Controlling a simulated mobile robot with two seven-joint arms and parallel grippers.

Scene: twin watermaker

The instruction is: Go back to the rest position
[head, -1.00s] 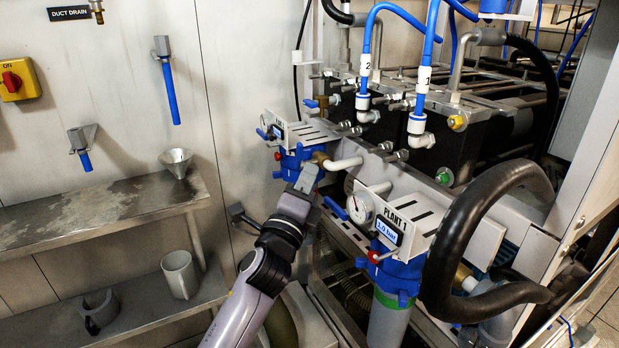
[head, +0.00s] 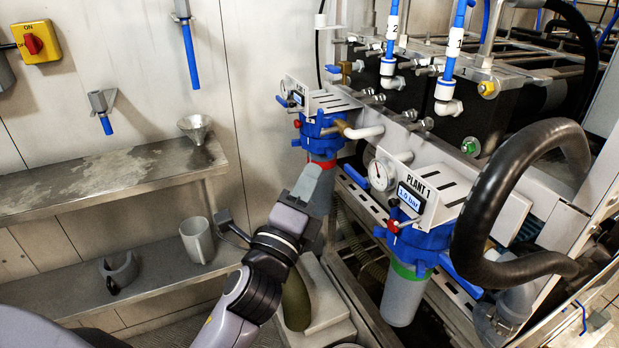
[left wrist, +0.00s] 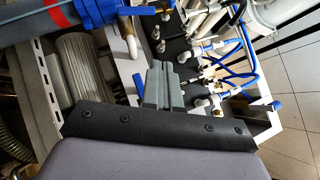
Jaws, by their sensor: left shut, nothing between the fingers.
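My left gripper (head: 308,180) is in the middle of the head view, its grey fingers shut and empty. It is in front of the far filter housing, which has a blue head (head: 318,132) and a red ring (head: 322,162). The fingers overlap the housing's lower body in the picture; I cannot tell whether they touch it. In the left wrist view the shut fingers (left wrist: 163,85) show with nothing between them. The right gripper is not in view.
The Plant 1 filter (head: 405,290), with a green ring and blue head, is right of my left arm. A thick black hose (head: 470,205) loops at the right. A steel shelf (head: 100,185) holds a funnel (head: 196,128); a jug (head: 197,240) stands on the lower shelf.

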